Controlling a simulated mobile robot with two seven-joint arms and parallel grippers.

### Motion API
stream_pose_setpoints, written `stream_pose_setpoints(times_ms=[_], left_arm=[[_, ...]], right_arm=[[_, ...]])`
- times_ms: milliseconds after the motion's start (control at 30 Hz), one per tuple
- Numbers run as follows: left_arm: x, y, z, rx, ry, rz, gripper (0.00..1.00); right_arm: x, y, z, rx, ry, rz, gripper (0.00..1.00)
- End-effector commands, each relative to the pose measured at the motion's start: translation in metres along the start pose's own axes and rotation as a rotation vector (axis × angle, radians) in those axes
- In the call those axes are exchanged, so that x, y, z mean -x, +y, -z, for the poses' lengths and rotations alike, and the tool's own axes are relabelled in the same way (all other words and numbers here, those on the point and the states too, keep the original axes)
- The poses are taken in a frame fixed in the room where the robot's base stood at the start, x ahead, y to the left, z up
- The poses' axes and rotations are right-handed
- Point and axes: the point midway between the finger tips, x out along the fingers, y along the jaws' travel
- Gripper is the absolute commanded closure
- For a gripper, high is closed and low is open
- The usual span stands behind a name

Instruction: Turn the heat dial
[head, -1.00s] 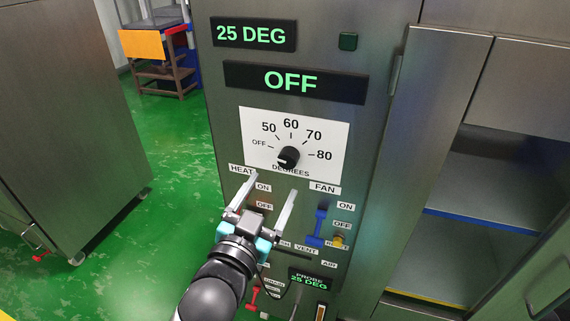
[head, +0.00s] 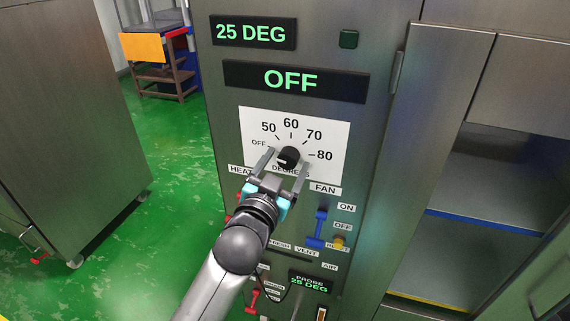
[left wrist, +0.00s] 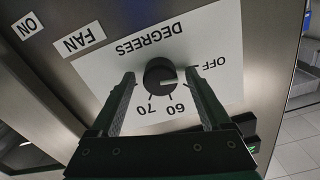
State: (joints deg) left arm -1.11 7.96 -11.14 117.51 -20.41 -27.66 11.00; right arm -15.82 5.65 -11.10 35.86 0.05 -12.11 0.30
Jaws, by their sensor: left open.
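The heat dial (head: 289,155) is a round black knob on a white scale plate (head: 330,136) marked OFF, 50, 60, 70 and 80. The dial also shows in the left wrist view (left wrist: 160,73), where its white pointer line is toward the OFF mark. My left gripper (head: 287,160) is open, with one finger on each side of the dial. In the left wrist view its fingertips (left wrist: 158,76) flank the knob with gaps visible; contact cannot be made out. My right gripper is not in view.
Displays above read 25 DEG (head: 252,34) and OFF (head: 293,82). A blue fan switch (head: 318,228) and yellow reset button (head: 338,243) sit below right.

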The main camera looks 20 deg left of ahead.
Motion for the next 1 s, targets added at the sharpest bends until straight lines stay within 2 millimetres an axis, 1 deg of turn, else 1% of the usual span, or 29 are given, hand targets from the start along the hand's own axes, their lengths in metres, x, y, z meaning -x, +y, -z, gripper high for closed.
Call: stream_pose_setpoints(times_ms=[67, 100, 700, 800, 1000], left_arm=[[0.0001, 0.0000, 0.0000, -0.001, 0.000, 0.000, 0.19], [0.0002, -0.0001, 0.0000, -0.001, 0.000, 0.000, 0.23], [0.0004, 0.0000, 0.0000, -0.001, 0.000, 0.000, 0.90], [0.0005, 0.0001, -0.0001, -0.001, 0.000, 0.000, 1.00], [0.0005, 0.0001, 0.0002, -0.009, 0.000, 0.000, 1.00]], right_arm=[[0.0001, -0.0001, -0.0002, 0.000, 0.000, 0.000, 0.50], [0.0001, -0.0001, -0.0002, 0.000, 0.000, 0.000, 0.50], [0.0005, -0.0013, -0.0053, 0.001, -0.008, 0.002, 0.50], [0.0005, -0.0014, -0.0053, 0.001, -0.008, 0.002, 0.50], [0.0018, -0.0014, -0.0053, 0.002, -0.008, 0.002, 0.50]])
